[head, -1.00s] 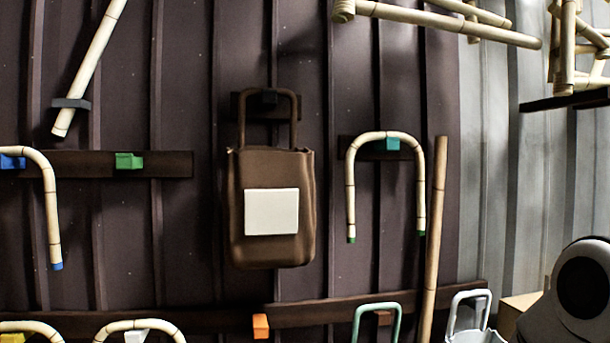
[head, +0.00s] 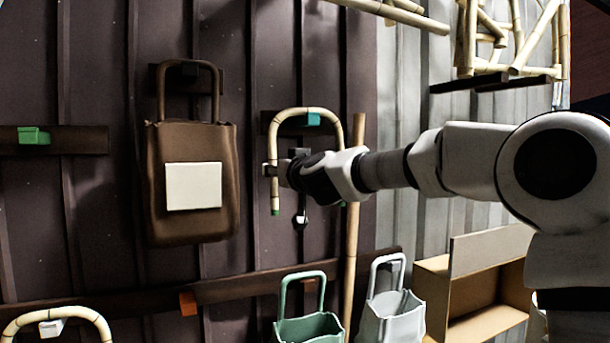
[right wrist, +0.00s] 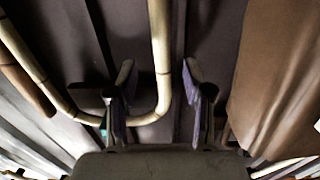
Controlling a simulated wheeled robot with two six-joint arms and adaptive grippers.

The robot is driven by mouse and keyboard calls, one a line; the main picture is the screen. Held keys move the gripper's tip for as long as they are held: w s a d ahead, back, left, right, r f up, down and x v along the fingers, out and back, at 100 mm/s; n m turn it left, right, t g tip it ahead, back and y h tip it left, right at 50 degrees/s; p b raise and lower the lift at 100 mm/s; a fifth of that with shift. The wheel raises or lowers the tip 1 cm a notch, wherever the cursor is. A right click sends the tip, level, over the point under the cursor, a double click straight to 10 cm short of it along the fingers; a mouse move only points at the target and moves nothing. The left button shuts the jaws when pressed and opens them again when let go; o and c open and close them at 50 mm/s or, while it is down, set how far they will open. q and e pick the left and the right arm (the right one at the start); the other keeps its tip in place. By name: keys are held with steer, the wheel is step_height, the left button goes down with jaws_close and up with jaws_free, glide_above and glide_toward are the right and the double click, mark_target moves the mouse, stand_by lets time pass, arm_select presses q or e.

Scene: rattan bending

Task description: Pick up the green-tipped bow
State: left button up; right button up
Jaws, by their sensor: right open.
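The green-tipped bow (head: 275,136) is a pale bamboo arch hanging upright over a teal peg (head: 313,119) on the dark wall. Its left leg ends in a green tip (head: 275,212); part of its right leg is hidden behind my right gripper. My right gripper (head: 272,171) is at the left leg, about halfway down. In the right wrist view the bow (right wrist: 160,50) appears upside down, and one leg runs between the two spread fingers of the open gripper (right wrist: 158,84). I cannot tell whether either finger touches it. My left gripper is not in view.
A brown bag (head: 193,225) with a white patch hangs left of the bow. A straight bamboo pole (head: 353,240) leans to its right. Green (head: 309,328) and white (head: 390,315) bags hang below. A bamboo arch (head: 95,318) hangs at lower left.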

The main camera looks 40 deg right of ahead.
steer(key=x, duration=0.5)
steer(key=shift+w+d, duration=0.1)
steer(key=shift+w, duration=0.2)
steer(key=shift+s+r, duration=0.15)
steer(key=shift+c, duration=1)
steer(key=shift+s+a+r, duration=0.1)
steer(key=shift+s+a, duration=0.1)
steer(key=shift+s, duration=0.1)
jaws_close()
steer(key=shift+w, duration=0.1)
